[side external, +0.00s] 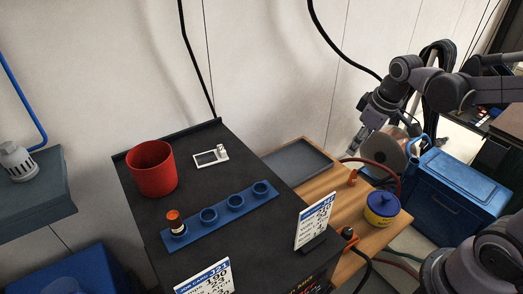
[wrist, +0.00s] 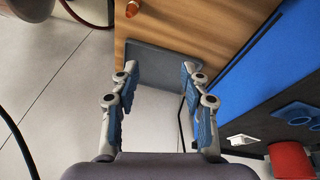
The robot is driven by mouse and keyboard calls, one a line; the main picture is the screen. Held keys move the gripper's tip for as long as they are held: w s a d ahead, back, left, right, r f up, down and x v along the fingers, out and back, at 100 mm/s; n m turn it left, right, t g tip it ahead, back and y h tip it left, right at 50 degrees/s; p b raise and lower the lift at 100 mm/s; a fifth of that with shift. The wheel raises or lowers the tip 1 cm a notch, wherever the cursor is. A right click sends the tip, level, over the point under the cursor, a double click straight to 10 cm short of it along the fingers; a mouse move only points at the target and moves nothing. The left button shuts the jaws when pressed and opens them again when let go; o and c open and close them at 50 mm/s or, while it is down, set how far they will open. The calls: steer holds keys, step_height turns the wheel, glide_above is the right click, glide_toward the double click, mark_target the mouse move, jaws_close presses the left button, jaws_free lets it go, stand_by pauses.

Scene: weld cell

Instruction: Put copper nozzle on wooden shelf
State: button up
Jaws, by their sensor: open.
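The wooden shelf (side external: 321,205) is a brown board right of the dark bench; it also shows in the wrist view (wrist: 185,28). A small copper-coloured piece (side external: 352,177), which looks like the copper nozzle, is on it near its far right edge; in the wrist view the piece (wrist: 132,9) is at the top. Another small part (side external: 174,222) with an orange top, pale band and dark body stands in the blue rack's near-left holder. My gripper (side external: 353,152) is open and empty, above the shelf's far end; its spread fingers show in the wrist view (wrist: 159,75).
A grey tray (side external: 300,165) lies at the shelf's far end. A yellow pot with blue lid (side external: 382,207) stands at its right. The blue rack (side external: 220,218), red cup (side external: 152,168) and upright card (side external: 315,220) are on the bench. Cables hang behind.

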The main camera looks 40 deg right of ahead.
steer(key=s+a+r+m+t, duration=0.2)
steer(key=s+a+m+t, duration=0.1)
steer(key=a, duration=0.4)
steer(key=shift+s+t+y, duration=0.3)
steer(key=shift+s+t, duration=0.2)
steer(key=shift+s, duration=0.8)
